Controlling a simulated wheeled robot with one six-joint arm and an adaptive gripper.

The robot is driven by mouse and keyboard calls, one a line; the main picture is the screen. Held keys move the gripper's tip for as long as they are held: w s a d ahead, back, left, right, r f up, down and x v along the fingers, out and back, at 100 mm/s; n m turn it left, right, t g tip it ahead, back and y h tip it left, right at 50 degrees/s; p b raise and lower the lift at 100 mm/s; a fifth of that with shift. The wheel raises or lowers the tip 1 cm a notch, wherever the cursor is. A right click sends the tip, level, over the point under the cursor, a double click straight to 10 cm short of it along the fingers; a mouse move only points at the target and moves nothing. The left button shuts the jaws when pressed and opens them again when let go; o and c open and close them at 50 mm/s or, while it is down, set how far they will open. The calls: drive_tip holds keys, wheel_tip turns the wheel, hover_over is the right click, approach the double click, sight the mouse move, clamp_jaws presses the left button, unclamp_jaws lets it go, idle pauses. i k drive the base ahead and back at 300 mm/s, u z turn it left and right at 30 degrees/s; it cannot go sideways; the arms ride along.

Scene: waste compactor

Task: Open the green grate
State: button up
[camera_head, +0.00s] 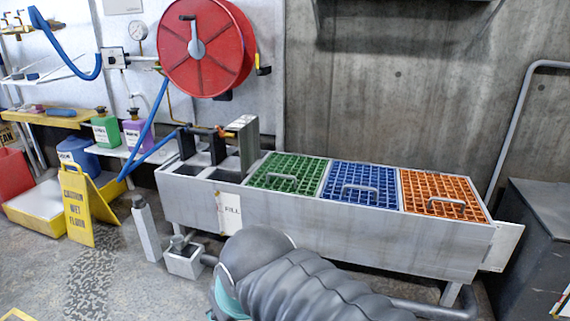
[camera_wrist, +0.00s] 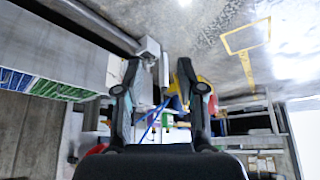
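The green grate (camera_head: 290,163) lies flat in the top of a long grey metal trough (camera_head: 330,231), flush with the rim. Part of the green grate also shows at the left of the wrist view (camera_wrist: 52,90). My gripper (camera_wrist: 158,66) is open and empty, and its fingers point away from the grate. In the head view my arm fills the bottom middle in front of the trough, and the gripper cannot be made out there.
Blue (camera_head: 358,178) and orange (camera_head: 438,187) grates with handles lie right of the green one. A red hose reel (camera_head: 222,60) hangs above left. A dark cabinet (camera_head: 540,250) is at right.

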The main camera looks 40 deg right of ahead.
sight(302, 176)
drive_tip(key=z, duration=0.55)
drive_tip(key=i, duration=0.9)
drive_tip(key=z, duration=0.65)
